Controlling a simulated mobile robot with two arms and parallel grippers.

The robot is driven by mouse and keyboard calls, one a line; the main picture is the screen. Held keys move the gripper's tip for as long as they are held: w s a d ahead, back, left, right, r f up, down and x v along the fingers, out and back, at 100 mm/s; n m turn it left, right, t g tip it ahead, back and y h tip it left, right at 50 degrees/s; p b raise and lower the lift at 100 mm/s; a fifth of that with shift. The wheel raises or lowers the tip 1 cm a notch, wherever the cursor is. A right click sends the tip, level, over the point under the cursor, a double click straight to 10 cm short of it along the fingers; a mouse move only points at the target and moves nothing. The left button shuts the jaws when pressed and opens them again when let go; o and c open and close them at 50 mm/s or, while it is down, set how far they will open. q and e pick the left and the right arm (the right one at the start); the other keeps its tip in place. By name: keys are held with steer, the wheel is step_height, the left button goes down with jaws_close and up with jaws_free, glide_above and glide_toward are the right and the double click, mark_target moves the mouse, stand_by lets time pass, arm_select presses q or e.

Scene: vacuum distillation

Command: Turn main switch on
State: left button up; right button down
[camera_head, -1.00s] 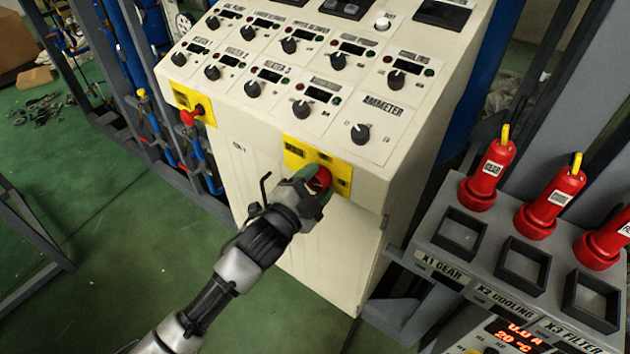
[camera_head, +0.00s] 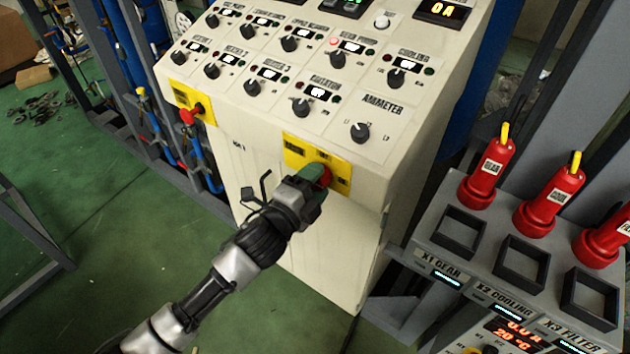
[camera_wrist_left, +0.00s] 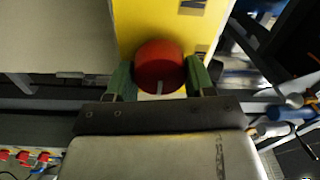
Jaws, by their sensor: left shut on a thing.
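The main switch is a red round knob (camera_head: 324,175) on a yellow plate (camera_head: 340,168) on the front of the cream control cabinet (camera_head: 270,190). In the left wrist view the red knob (camera_wrist_left: 160,66) sits between the two green fingers. My left gripper (camera_head: 318,180) is shut on this knob, with its body tilted. The gripper hides part of the knob in the head view. The displays on the panel above are lit, and one at the top right (camera_head: 441,11) glows orange. My right gripper is not in view.
A second red knob (camera_head: 190,117) on a yellow plate is at the cabinet's left. Several red plugs (camera_head: 487,172) stand on a grey rack with square sockets at the right, close to the cabinet.

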arm_select(q)
steer(key=o, duration=0.9)
steer(key=shift+o, duration=0.2)
steer(key=b+v, duration=0.3)
steer(key=v, duration=0.8)
steer(key=shift+d+f, duration=0.1)
